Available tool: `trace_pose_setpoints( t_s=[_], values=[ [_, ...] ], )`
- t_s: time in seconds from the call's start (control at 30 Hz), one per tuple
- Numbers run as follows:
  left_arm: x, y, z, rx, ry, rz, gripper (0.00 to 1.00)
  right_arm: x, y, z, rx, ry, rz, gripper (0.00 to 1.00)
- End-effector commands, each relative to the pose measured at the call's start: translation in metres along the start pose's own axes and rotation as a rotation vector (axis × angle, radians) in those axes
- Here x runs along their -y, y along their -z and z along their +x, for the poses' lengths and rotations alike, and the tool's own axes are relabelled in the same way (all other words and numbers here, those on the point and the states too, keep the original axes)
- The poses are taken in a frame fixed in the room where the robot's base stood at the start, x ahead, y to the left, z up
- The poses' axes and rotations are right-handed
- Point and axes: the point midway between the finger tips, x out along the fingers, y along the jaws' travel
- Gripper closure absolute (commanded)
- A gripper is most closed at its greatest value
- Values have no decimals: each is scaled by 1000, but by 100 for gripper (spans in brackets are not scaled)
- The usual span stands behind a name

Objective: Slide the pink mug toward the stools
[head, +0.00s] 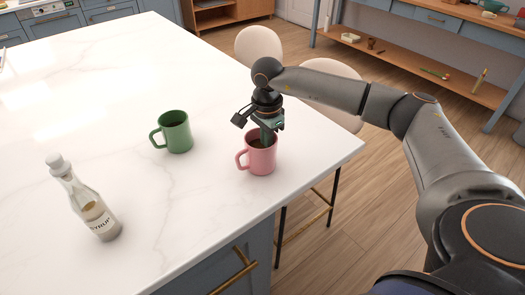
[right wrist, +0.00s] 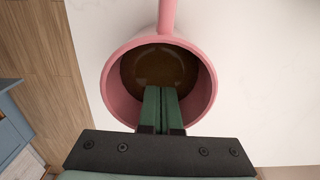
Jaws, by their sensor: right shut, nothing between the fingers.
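The pink mug (head: 262,158) stands upright on the white counter near its right edge, handle to the left. My right gripper (head: 267,138) is shut and empty, pointing down at the mug's mouth. In the right wrist view the pink mug (right wrist: 111,72) shows from above with something brown inside. There the gripper's green fingertips (right wrist: 161,90) are together and overlap the mug's opening, apparently inside the rim; their exact depth is hard to tell. Two pale stools, one farther (head: 258,46) and one nearer (head: 335,90), stand beyond the counter's right edge. My left gripper is out of view.
A green mug (head: 176,132) stands on the white counter (head: 110,110), left of the pink mug. A syrup bottle (head: 98,215) stands nearer at the left. The counter between the pink mug and the stool-side edge is clear. A wooden shelf (head: 400,60) lies beyond the stools.

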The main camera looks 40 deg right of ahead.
Motion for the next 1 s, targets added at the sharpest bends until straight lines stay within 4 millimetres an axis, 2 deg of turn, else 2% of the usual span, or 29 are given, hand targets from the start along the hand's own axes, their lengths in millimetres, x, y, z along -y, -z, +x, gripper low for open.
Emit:
trace_pose_setpoints(
  t_s=[0.17,0.27,0.7,0.83,1.0],
  values=[
    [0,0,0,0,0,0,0,1,0,-4,0,2,0,100],
    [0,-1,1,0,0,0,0,1,0,-14,0,4,0,100],
    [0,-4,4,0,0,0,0,1,-1,-104,0,4,-1,100],
    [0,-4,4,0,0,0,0,0,0,-118,0,1,0,100],
    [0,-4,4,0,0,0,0,0,0,-125,0,0,0,100]
  ],
)
